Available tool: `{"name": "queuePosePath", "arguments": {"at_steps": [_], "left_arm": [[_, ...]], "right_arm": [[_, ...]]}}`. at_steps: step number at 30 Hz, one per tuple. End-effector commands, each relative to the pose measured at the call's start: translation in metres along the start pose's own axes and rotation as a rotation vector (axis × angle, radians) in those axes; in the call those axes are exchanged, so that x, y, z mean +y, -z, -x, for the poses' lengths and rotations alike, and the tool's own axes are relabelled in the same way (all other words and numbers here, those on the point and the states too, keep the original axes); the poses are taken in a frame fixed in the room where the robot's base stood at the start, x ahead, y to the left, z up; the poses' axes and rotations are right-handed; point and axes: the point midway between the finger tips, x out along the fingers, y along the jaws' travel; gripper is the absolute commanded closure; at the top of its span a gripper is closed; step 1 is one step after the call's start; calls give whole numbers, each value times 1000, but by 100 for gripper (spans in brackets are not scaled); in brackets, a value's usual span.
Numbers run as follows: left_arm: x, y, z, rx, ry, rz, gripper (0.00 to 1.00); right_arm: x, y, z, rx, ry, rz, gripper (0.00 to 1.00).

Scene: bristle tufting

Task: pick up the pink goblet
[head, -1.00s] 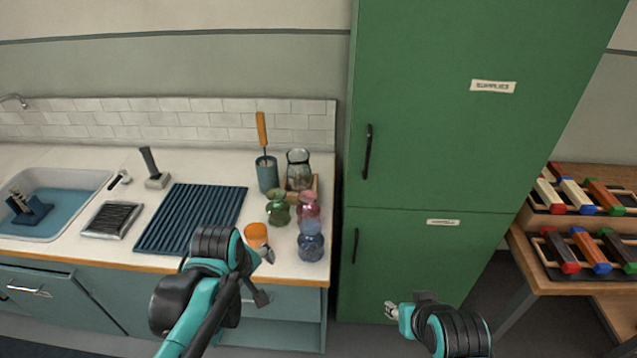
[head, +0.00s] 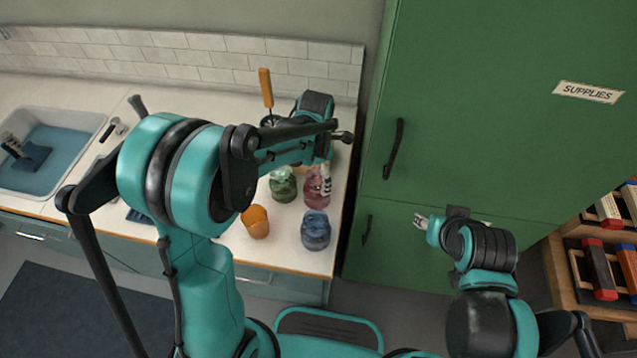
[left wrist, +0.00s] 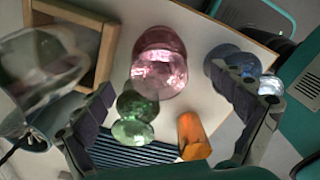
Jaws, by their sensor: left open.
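The pink goblet (head: 314,196) stands on the white counter, between a green goblet (head: 283,186) and a blue goblet (head: 316,231). My left gripper (head: 325,180) is above it in the head view and partly covers its top. In the left wrist view the pink goblet (left wrist: 160,62) lies ahead, between the spread fingers of my open left gripper (left wrist: 165,92), with nothing held. The green goblet (left wrist: 135,118) is nearer the left finger and the blue goblet (left wrist: 222,58) is partly behind the right finger. My right gripper (head: 420,222) is in front of the green cabinet, its jaws too small to judge.
An orange cup (head: 255,222) stands near the counter's front edge. A clear glass jar (left wrist: 40,62) and a wooden tray (left wrist: 108,45) are at the left in the wrist view. The green cabinet (head: 480,120) rises right of the counter. A sink (head: 75,125) is far left.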

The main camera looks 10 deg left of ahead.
Motion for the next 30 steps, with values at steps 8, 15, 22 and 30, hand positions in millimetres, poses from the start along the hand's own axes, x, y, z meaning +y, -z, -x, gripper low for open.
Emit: {"name": "queuePosePath", "arguments": {"at_steps": [8, 15, 22, 30], "left_arm": [[-1, -3, -39, -1, -1, -2, 4], [-1, -3, -52, -1, -1, -2, 4], [-1, -3, -51, -1, -1, -2, 38], [-2, -3, -52, 0, 1, -2, 68]], "right_arm": [[0, -12, -17, 0, 0, 0, 60], [0, -14, -20, 0, 0, 0, 60], [0, -13, -19, 0, 0, 0, 60], [0, -14, -20, 0, 0, 0, 60]]}}
